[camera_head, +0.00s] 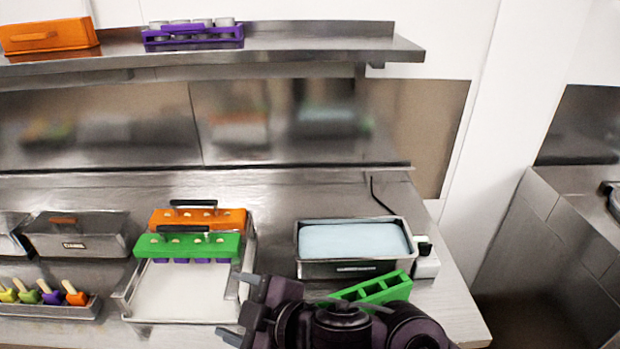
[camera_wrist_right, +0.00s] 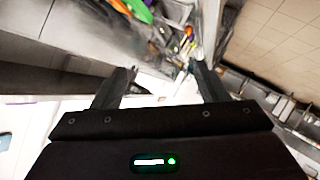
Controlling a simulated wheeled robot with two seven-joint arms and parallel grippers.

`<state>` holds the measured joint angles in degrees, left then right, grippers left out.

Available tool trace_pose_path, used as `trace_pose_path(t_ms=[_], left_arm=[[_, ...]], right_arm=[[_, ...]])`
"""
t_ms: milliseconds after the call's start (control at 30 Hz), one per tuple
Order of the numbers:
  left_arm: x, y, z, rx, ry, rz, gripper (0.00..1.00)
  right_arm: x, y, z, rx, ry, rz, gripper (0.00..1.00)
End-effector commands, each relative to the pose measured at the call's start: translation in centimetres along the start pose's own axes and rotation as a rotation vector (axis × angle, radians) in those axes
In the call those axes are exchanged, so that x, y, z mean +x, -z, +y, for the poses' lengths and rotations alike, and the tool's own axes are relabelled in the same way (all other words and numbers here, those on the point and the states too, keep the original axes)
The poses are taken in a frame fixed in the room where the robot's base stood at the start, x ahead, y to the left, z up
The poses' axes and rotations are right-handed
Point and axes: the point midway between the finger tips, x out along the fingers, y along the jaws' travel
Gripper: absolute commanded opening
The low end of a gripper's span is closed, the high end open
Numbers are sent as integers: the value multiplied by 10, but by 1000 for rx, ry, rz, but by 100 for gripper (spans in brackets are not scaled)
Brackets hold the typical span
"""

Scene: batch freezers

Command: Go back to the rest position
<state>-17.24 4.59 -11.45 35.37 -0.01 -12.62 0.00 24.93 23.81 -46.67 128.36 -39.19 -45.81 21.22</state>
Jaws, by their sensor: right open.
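My right gripper (camera_head: 246,312) is at the bottom middle of the head view, in front of the counter and at the right side of a metal tray. Its two fingers also show apart in the right wrist view (camera_wrist_right: 165,72), with nothing between them. My right arm covers part of the counter's front. My left gripper is not in view.
A metal tray (camera_head: 180,300) carries green (camera_head: 187,245) and orange (camera_head: 200,218) mould holders with black handles. Right of it are a metal tank (camera_head: 345,269) with pale blue contents and a green rack (camera_head: 380,290). Colored popsicles (camera_head: 50,294) stand left. A shelf (camera_head: 300,46) hangs above.

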Motion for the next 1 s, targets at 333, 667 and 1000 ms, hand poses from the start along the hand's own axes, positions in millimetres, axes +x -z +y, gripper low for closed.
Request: trace_pose_path(t_ms=[333,667,1000], left_arm=[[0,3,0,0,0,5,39],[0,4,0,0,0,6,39],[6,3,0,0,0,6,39]], right_arm=[[-77,-147,27,669,-312,-437,67],[-164,-252,-45,1060,-340,-841,67],[-174,-321,-104,1203,-311,-1012,67]])
